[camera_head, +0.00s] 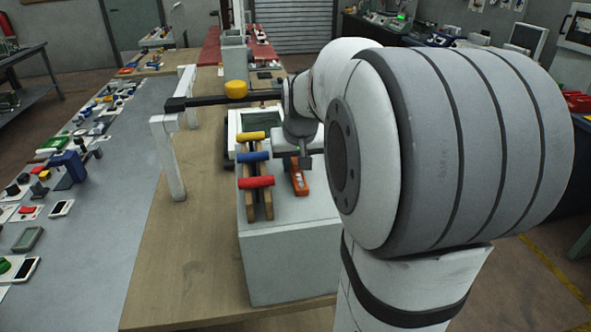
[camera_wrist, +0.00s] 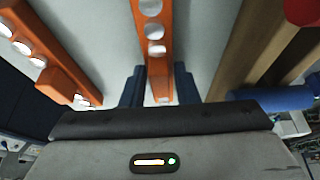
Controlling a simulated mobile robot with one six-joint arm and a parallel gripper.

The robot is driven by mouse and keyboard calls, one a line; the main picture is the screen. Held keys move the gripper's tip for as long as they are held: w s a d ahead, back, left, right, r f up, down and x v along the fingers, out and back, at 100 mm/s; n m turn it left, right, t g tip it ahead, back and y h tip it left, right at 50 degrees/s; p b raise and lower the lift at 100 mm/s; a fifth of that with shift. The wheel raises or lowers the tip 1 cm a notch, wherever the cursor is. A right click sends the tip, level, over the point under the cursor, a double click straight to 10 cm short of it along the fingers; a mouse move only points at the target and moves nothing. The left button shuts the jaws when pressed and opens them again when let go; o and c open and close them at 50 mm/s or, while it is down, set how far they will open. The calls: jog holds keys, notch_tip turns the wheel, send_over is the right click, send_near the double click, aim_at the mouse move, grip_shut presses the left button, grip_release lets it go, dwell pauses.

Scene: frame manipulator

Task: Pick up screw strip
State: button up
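An orange screw strip with silver screw heads (camera_wrist: 155,30) runs down the middle of the wrist view, its lower end between my two dark blue fingers. My gripper (camera_wrist: 160,85) looks open, with one finger on each side of the strip. Any contact is hard to tell. In the head view, an orange strip (camera_head: 299,180) lies on the light grey block (camera_head: 300,235), and my gripper (camera_head: 304,163) is right over its far part. My arm hides part of the block. A second orange strip (camera_wrist: 42,50) shows at the left of the wrist view.
Beside the strip lies a wooden frame (camera_head: 251,205) with yellow, blue and red rollers; its blue roller (camera_wrist: 272,98) shows close on the right in the wrist view. A white stand (camera_head: 170,155) with a dark bar is to the left. The wooden tabletop (camera_head: 190,270) is clear in front.

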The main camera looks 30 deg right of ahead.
jog(key=c, duration=0.5)
jog(key=shift+c, duration=0.2)
